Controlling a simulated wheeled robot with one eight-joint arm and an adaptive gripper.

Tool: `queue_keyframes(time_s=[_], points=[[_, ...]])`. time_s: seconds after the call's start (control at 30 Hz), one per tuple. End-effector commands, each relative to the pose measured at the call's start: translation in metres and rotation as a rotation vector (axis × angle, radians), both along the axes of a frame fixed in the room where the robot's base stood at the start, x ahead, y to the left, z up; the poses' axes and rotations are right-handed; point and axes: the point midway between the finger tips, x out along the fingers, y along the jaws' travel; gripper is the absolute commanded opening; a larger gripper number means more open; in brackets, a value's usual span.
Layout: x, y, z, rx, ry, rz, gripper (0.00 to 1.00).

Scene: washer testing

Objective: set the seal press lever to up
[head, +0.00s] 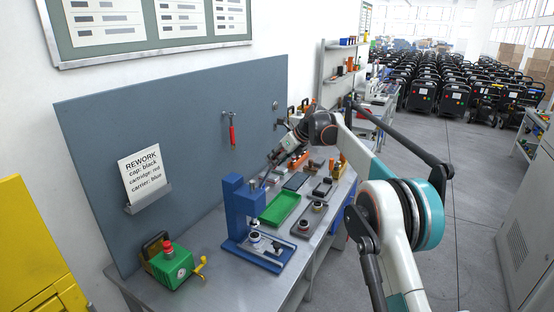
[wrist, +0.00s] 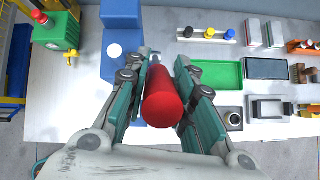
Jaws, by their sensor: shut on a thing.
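The blue seal press (head: 236,208) stands upright on the grey bench, and its blue top shows in the wrist view (wrist: 122,22). Its lever has a thick red grip (wrist: 163,98), which points toward the wrist camera between my fingers. A short grey piece shows at the far end of the grip. My gripper (wrist: 162,85) is closed around the red grip from both sides. In the head view my gripper (head: 272,158) is beside the top of the press, on its right. A thin dark rod slants up from the press toward it; the grip cannot be made out there.
A green tray (head: 280,208) and a grey fixture (head: 311,218) lie right of the press. A green box with a red button (head: 168,262) stands left of it. A grey backboard (head: 190,150) rises behind, holding a red-handled tool (head: 232,134) and a rework card (head: 143,176).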

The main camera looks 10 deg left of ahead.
Motion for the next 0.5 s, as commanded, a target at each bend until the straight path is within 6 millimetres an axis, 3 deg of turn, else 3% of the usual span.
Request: queue_keyframes(time_s=[0.1,0.13,0.2,0.5], points=[[0.0007,0.0020,0.0023,0.005,-0.005,-0.002,0.00],[0.0007,0.0020,0.0023,0.005,-0.005,-0.002,0.30],[0.0005,0.0019,0.0021,0.005,-0.004,-0.001,0.44],[0.0002,0.0009,0.0014,0.003,-0.003,-0.001,0.44]])
